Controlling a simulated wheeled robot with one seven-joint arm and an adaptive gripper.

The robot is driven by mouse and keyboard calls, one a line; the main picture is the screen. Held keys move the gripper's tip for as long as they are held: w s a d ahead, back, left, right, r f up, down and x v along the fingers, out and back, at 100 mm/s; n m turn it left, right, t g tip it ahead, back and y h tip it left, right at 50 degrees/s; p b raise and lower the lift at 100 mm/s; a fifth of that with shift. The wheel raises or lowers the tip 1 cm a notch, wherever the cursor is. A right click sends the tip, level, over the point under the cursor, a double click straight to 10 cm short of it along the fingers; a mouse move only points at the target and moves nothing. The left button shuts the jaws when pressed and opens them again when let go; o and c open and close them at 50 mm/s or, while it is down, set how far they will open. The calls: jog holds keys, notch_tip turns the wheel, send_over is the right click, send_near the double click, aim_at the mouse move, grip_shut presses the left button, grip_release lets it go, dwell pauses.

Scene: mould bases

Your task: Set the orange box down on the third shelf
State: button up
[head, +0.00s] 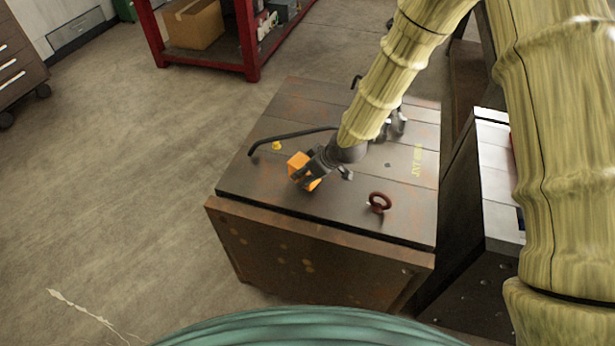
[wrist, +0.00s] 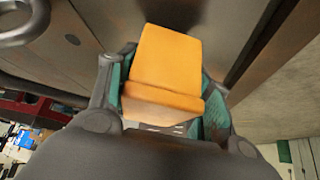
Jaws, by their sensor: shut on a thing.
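The orange box (head: 303,171) is at the tip of my arm in the head view, over the left part of the top of a large mould base (head: 290,105). In the wrist view the orange box (wrist: 168,66) sits between the fingers of my gripper (wrist: 163,105). My gripper (head: 318,170) is shut on it. I cannot tell whether the box touches the metal top below. No shelf is clearly identifiable as the third one; a red-framed rack (head: 247,45) with a lower deck stands at the back.
The mould base carries a dark red lifting ring (head: 379,203), a bent black bar (head: 290,137) and a small yellow piece (head: 277,145). A cardboard box (head: 193,24) sits on the rack. A drawer cabinet (head: 17,60) stands far left. The floor at left is clear.

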jog(key=shift+f+p, duration=0.35)
jog(key=shift+f, duration=0.9)
jog(key=shift+f, duration=0.15)
jog(key=o, duration=1.3)
